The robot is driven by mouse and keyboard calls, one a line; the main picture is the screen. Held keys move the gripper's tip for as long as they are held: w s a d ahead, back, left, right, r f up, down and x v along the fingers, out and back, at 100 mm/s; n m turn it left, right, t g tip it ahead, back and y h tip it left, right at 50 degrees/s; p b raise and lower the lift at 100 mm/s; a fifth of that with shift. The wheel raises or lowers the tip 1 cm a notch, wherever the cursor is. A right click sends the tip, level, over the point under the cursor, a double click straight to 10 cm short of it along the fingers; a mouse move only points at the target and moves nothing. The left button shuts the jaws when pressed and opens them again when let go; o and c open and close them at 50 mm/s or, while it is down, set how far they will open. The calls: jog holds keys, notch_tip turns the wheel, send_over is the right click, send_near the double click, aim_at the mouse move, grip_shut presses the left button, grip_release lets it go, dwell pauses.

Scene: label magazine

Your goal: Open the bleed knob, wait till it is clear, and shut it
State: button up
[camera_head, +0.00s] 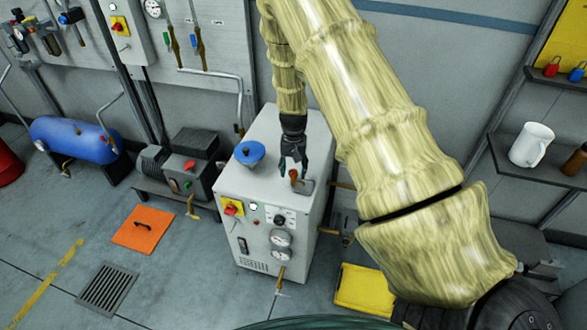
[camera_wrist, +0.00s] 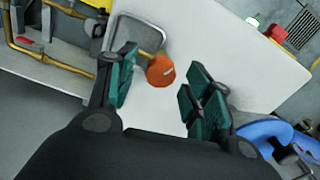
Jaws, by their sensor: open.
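An orange knob (camera_head: 293,174), which I take for the bleed knob, stands on the top of a white cabinet (camera_head: 258,195). In the wrist view the knob (camera_wrist: 161,70) is round with a small pale mark. My gripper (camera_head: 294,163) points down over the knob; in the wrist view its teal-padded fingers (camera_wrist: 165,88) are spread, one to each side, with the knob near their tips. I cannot tell whether either finger touches it. A small grey-rimmed rectangular fitting (camera_head: 306,186) is beside the knob; its contents are too small to read.
A blue dome-shaped item (camera_head: 250,153) sits on the cabinet top left of my gripper. The cabinet front carries a red-and-yellow switch (camera_head: 232,208) and gauges (camera_head: 281,239). A shelf with a white mug (camera_head: 530,145) is at right.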

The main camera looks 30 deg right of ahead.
jog(key=shift+f, duration=0.3)
jog(key=c, duration=1)
